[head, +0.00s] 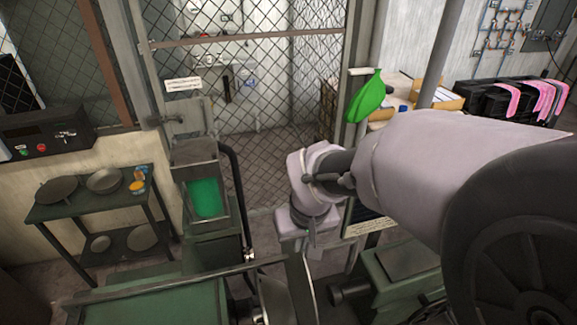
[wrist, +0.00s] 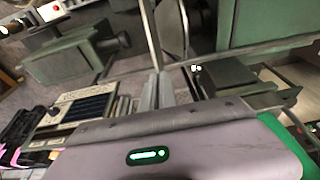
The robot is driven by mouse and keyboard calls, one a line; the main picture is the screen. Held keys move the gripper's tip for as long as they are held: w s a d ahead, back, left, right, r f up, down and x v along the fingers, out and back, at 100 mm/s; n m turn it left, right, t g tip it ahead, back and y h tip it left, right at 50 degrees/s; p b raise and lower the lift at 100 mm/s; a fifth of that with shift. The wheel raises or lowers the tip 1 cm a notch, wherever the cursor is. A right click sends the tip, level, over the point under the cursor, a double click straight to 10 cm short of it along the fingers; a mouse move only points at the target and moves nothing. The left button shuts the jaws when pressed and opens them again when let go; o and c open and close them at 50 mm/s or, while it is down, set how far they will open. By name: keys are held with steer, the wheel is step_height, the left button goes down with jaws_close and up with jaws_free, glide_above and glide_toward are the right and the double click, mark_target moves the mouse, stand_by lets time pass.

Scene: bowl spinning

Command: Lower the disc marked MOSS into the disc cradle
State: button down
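No lettering reading MOSS can be made out in either view, and I cannot identify the disc cradle. Round dark, disc-like pieces lie on the cart at the left of the head view: one at the left of its top (head: 57,190) and one right of it (head: 104,180). My gripper shows in the wrist view (wrist: 159,90) as two narrow grey fingers side by side. No disc shows between them, but the gap is too small to judge. In the head view my wrist hangs right of the green-windowed machine, well away from the cart; its fingertips are not clear there.
A green bench top (head: 150,305) fills the lower left. A wire mesh partition (head: 260,100) stands behind. A green cloth-like thing (head: 370,95) hangs near a post. Black bins with pink cloths (head: 505,100) are at right.

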steer(key=shift+w, duration=0.2)
steer(key=b, duration=0.9)
glide_above(297, 287)
steer(key=s+x, duration=0.1)
steer(key=x, duration=0.8)
steer(key=s+d+x, duration=0.1)
steer(key=x, duration=0.3)
steer(key=shift+s+f, duration=0.2)
steer(key=shift+f, duration=0.55)
step_height(297, 287, down, 9)
steer(key=b, duration=0.6)
steer(key=shift+r+b, duration=0.25)
steer(key=shift+b, duration=0.1)
steer(key=shift+r, duration=0.15)
